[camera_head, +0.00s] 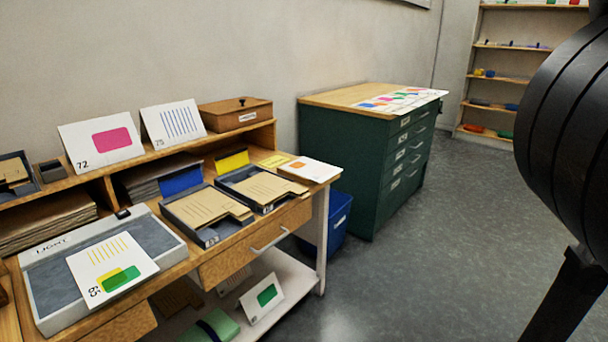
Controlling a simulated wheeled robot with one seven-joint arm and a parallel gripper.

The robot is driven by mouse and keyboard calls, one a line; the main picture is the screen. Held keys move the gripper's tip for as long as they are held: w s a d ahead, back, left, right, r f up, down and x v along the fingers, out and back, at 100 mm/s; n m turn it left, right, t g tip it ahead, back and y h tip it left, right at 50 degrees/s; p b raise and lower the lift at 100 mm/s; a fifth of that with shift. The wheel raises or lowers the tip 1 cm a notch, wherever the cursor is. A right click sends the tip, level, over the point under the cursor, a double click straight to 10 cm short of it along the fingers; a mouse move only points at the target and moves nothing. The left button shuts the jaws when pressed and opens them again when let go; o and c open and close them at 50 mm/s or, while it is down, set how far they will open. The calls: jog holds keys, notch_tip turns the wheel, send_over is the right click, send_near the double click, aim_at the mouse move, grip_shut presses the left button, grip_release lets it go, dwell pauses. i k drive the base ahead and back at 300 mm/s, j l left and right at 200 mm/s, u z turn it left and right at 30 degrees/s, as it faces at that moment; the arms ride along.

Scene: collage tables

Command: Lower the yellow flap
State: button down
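The yellow flap (232,161) stands raised at the back edge of the right-hand dark tray (225,185) on the wooden desk. It looks close to upright. Tan folders or cards (264,188) lie in that tray, in front of the flap. A similar blue flap (181,181) stands raised on the tray to the left (206,240). My gripper is not in view; only a dark part of my arm fills the right edge, well away from the flap.
A white card with an orange mark (308,170) lies right of the trays. A light box (48,318) is at the front left. A green cabinet (345,180) and blue bin (338,222) stand beyond the desk. The grey floor at right is clear.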

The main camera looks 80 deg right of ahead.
aim_at(225, 162)
jog(key=z, duration=1.35)
jog(key=i+l, duration=0.2)
jog(key=l, duration=0.15)
